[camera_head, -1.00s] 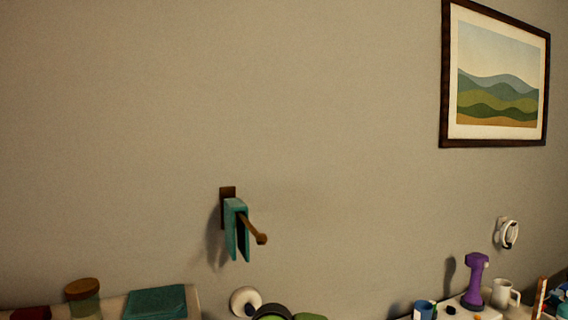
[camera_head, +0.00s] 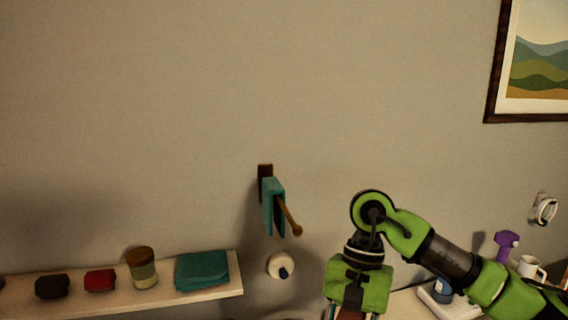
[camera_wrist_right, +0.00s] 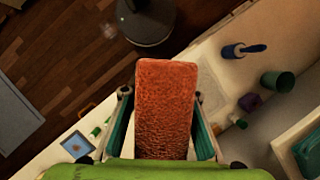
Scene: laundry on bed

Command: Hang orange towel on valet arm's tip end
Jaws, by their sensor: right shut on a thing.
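The orange towel (camera_wrist_right: 165,105) fills the middle of the right wrist view as a folded, textured strip. My right gripper (camera_wrist_right: 162,98) is shut on it, with one finger along each side. In the head view my right arm comes in from the right and its wrist points down at the bottom edge; the fingertips are cut off there. The valet arm (camera_head: 287,213) is a brown peg on a dark wall plate, its round tip sticking out towards me. A folded teal towel (camera_head: 268,207) hangs on the peg nearer the wall, leaving the tip end bare. My left gripper is out of view.
A white shelf (camera_head: 230,289) at the lower left holds a teal folded cloth (camera_head: 203,270), a jar (camera_head: 141,268) and red and dark items. A round white wall fixture (camera_head: 281,265) sits below the valet arm. A purple dumbbell (camera_head: 505,243) and mug (camera_head: 530,267) stand right.

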